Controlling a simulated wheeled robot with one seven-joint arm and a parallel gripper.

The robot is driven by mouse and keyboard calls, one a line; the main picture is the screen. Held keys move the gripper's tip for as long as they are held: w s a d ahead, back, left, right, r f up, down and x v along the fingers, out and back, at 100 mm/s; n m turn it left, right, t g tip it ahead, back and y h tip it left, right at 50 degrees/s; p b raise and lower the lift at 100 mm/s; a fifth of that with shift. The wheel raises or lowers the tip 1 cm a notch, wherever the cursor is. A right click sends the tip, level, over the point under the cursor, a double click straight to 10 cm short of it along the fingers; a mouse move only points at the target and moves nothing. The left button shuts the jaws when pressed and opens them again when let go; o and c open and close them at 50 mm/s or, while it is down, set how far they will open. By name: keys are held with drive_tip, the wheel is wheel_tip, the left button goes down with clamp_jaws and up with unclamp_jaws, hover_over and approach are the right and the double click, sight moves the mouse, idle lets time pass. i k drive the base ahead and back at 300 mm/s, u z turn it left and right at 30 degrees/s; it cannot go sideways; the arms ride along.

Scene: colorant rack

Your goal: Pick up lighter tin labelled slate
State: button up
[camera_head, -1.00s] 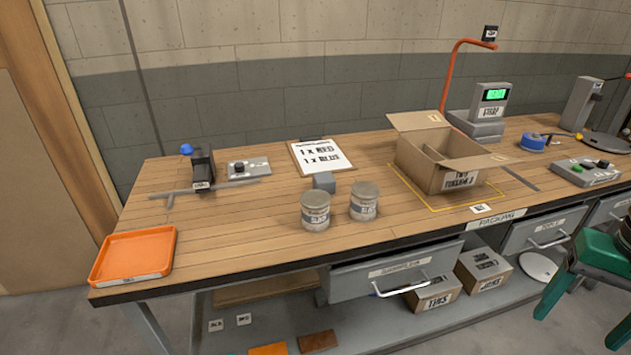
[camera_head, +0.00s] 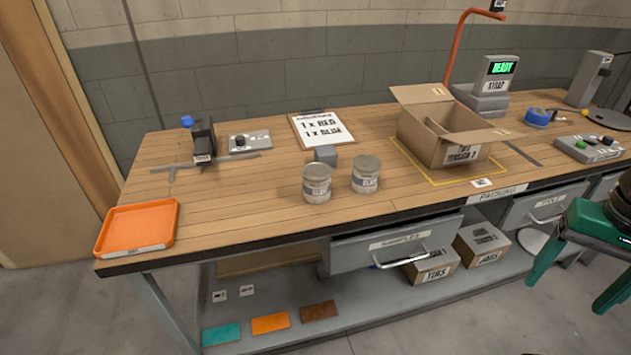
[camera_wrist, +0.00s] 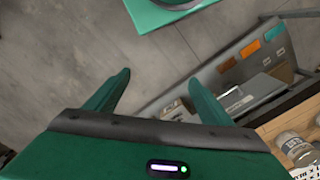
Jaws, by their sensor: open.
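Two grey tins stand upright side by side near the front edge of the bench, a left tin (camera_head: 317,184) and a right tin (camera_head: 366,174). Both have pale labels with dark print too small to read surely, so I cannot tell which is slate or lighter. My gripper (camera_head: 570,295) is at the right edge of the head view, in front of the bench and well apart from the tins. In the wrist view my gripper (camera_wrist: 159,78) has its green fingers spread with nothing between them. A tin (camera_wrist: 292,143) shows at lower right there.
An open cardboard box (camera_head: 450,150) stands right of the tins, and a small grey block (camera_head: 325,154) stands behind them. An orange tray (camera_head: 137,228) sits at the bench's left end. A drawer (camera_head: 395,245) is below the tins. The bench between tray and tins is clear.

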sight(317, 175)
drive_tip(key=z, duration=1.85)
drive_tip(key=k, duration=1.1)
drive_tip(key=u, duration=1.8)
drive_tip(key=i, duration=1)
drive_tip(key=u, duration=0.05)
